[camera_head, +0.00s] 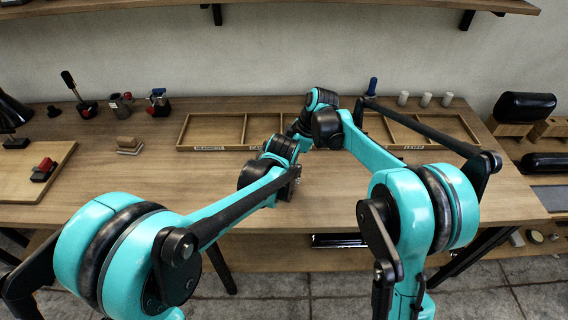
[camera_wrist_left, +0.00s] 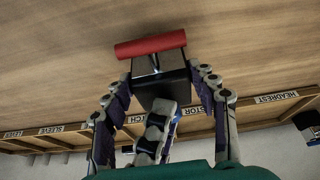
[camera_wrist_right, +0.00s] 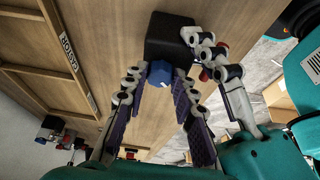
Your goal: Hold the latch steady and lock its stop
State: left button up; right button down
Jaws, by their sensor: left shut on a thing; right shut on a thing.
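The latch is a black block (camera_wrist_left: 160,84) with a red bar (camera_wrist_left: 150,45) across its far end in the left wrist view. My left gripper (camera_wrist_left: 161,76) is shut on the block, one finger on each side. In the right wrist view the black block (camera_wrist_right: 170,36) shows with a blue knob (camera_wrist_right: 160,73), the stop, on its near face. My right gripper (camera_wrist_right: 158,82) is shut on this blue knob. The two grippers are close together over the table. In the head view my arms hide the latch and both fingertips.
A compartmented wooden tray (camera_head: 212,148) with labels lies along the table's back. A wooden board (camera_head: 60,152) with another red-topped black part (camera_head: 44,170) is at the left. Small parts stand along the back left. The front middle of the wooden table (camera_head: 335,200) is clear.

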jog(key=c, duration=1.2)
grip_release()
jog(key=v, duration=1.2)
